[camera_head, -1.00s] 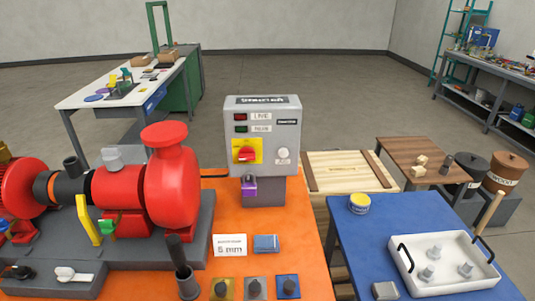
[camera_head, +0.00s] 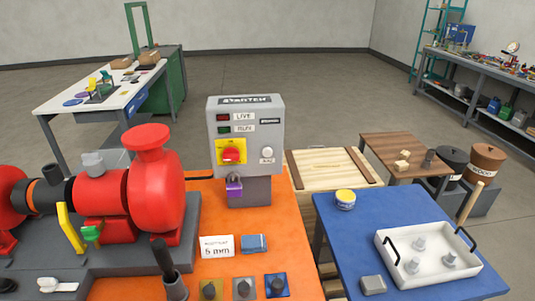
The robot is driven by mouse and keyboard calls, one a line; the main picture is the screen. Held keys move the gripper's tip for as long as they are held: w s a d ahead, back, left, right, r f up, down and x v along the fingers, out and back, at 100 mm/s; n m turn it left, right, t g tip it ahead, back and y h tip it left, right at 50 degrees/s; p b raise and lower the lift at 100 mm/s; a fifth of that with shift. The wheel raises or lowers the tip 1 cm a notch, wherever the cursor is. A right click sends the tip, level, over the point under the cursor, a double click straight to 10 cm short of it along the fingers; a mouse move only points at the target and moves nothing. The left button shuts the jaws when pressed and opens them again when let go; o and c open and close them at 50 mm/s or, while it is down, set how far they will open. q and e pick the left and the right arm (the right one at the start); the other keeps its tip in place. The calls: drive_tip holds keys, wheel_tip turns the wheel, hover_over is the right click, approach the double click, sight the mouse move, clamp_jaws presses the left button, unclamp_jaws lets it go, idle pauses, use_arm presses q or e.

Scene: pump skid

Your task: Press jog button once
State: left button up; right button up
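The jog button (camera_head: 267,152) is a small round white button at the lower right of the grey control box (camera_head: 274,115). A small label sits just below it. The box stands at the back of the orange bench, with a dark red LIVE lamp (camera_head: 223,118), a dark green lamp (camera_head: 224,130) under it, and a red rotary switch (camera_head: 232,152) on a yellow plate. A purple padlock (camera_head: 234,188) hangs below the switch. Neither of my grippers shows in the head view.
A red pump (camera_head: 157,185) stands left of the box on a grey base. On the orange bench (camera_head: 215,220) are a "5 mm" card (camera_head: 216,246), a blue block (camera_head: 254,243) and several knobbed plates. A blue table (camera_head: 345,240) with a white tray (camera_head: 392,267) stands to the right.

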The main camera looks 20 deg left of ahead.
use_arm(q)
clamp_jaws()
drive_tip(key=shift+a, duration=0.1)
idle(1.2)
